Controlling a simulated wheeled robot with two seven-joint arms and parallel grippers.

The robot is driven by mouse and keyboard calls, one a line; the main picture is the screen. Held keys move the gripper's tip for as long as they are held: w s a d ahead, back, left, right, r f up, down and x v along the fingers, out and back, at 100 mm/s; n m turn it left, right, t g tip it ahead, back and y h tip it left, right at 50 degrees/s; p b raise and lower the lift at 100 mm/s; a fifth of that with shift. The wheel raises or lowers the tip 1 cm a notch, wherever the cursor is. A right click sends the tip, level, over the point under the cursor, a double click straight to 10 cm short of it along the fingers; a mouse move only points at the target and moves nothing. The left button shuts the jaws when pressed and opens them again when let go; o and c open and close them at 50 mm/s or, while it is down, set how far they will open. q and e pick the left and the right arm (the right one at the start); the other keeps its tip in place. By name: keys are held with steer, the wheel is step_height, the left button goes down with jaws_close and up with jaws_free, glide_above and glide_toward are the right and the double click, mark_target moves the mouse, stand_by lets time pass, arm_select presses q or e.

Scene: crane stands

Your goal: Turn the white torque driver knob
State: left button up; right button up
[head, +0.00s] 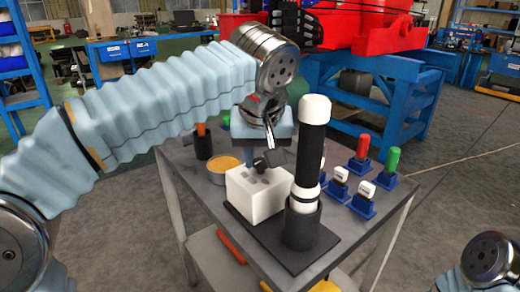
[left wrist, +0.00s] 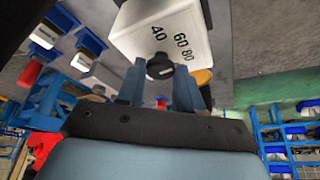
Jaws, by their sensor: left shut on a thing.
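A white box (head: 258,193) stands on the grey table, with a dark knob (head: 270,161) on it. In the left wrist view the box (left wrist: 160,28) carries the numbers 40, 60 and 80, and its black round knob (left wrist: 159,67) lies between my blue fingers. My left gripper (head: 262,153) comes down from above and is shut on this knob; the fingers also show in the left wrist view (left wrist: 159,82). A tall black and white driver (head: 310,150) stands upright in a black holder just right of the box. My right gripper is not visible.
The box and holder stand on a black plate (head: 300,260) on the table. Red (head: 362,147) and green (head: 392,160) handled tools and small white-topped ones stand in blue holders at right. A yellow-filled round container (head: 222,165) and a dark cup (head: 203,143) are at left.

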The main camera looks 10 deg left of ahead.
arm_select(q)
steer(key=shift+r+n, duration=0.1)
steer(key=shift+n, duration=0.5)
steer(key=shift+y, duration=0.3)
steer(key=o, duration=1)
steer(key=shift+o, duration=0.2)
